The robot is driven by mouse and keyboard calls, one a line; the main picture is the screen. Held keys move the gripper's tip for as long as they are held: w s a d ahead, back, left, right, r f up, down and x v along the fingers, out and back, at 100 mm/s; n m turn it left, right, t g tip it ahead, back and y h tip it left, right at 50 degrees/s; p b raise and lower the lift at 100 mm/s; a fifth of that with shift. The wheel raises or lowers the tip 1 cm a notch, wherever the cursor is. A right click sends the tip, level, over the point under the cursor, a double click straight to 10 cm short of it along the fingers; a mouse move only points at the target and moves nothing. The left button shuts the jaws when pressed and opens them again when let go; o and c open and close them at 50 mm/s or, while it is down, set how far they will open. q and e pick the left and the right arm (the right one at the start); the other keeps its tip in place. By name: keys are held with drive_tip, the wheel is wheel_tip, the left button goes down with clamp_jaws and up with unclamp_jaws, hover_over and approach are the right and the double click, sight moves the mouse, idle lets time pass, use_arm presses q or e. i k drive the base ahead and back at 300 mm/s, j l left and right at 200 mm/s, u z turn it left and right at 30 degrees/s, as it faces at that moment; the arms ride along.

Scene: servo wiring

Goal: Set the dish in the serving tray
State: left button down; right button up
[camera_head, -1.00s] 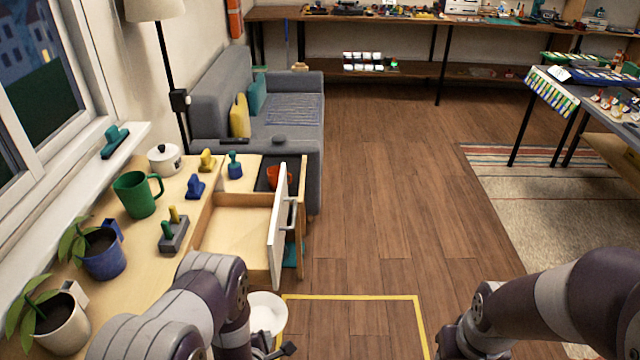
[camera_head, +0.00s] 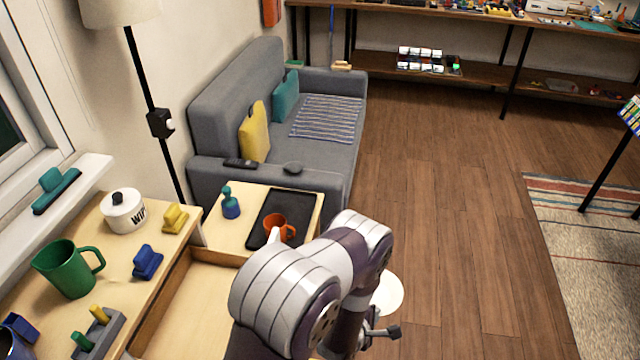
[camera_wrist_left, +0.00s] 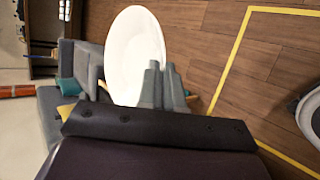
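The dish (camera_head: 386,294) is a plain white round plate, low and just right of my left forearm in the head view. It also shows in the left wrist view (camera_wrist_left: 134,50). My left gripper (camera_head: 374,324) is at the dish's rim; its grey fingers (camera_wrist_left: 163,84) appear shut on that rim, with the dish clear of the floor. The serving tray (camera_head: 292,204) is dark and rectangular, on the light wooden top beyond my left arm. An orange cup (camera_head: 278,227) stands on it. My arm hides the tray's near right surroundings. My right gripper is not in view.
A blue-green bottle-like object (camera_head: 231,203) stands left of the tray. The grey sofa (camera_head: 222,130) is behind the tray.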

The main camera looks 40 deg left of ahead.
sight(288, 209)
drive_tip(key=i+u, duration=0.2)
drive_tip(key=i, duration=0.35)
drive_tip(key=i+l+u, duration=0.2)
drive_tip(key=i, duration=0.35)
drive_tip(key=i+l+u, duration=0.25)
drive_tip(key=i, duration=0.25)
drive_tip(key=i+l+u, duration=0.2)
drive_tip(key=i, duration=0.35)
drive_tip(key=i+l+u, duration=0.2)
drive_tip(key=i+l, duration=0.25)
drive_tip(key=u, duration=1.1)
drive_tip(key=l, duration=0.1)
